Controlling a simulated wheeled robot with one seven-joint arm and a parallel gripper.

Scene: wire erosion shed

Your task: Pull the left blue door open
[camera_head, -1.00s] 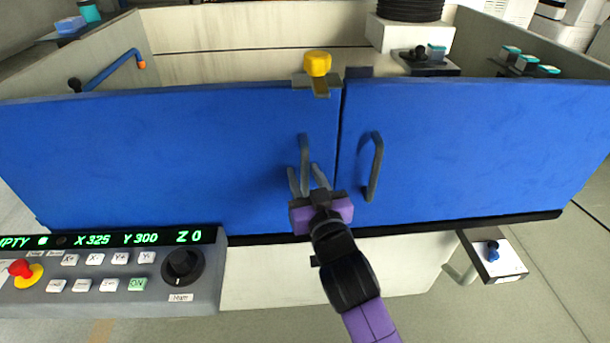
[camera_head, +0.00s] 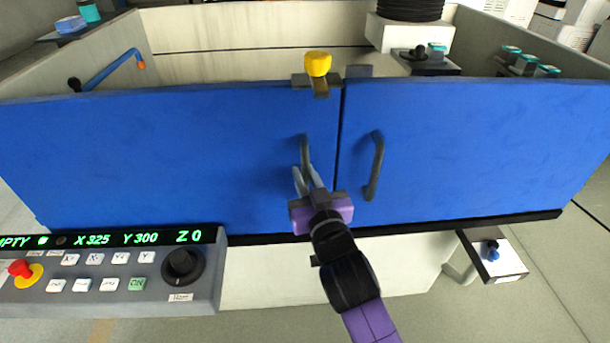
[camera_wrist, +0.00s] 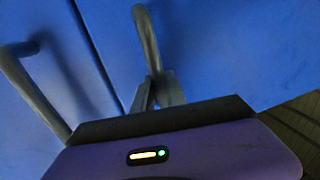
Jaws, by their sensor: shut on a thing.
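The left blue door (camera_head: 150,160) is closed, its edge close beside the right blue door (camera_head: 470,150) with a narrow dark seam between. Its grey bar handle (camera_head: 304,146) stands upright near that seam. My gripper (camera_head: 309,180) is shut on the lower part of this handle. In the wrist view the two fingers (camera_wrist: 158,92) close around the lower end of the handle (camera_wrist: 146,35). The right door's handle (camera_head: 376,165) is free, and it also shows in the wrist view (camera_wrist: 32,90). A yellow-knobbed latch (camera_head: 318,66) sits at the top of the left door by the seam.
A control panel (camera_head: 110,275) with a black dial and red button stands at the lower left, in front of the left door. A small box with a blue knob (camera_head: 492,252) is at the lower right.

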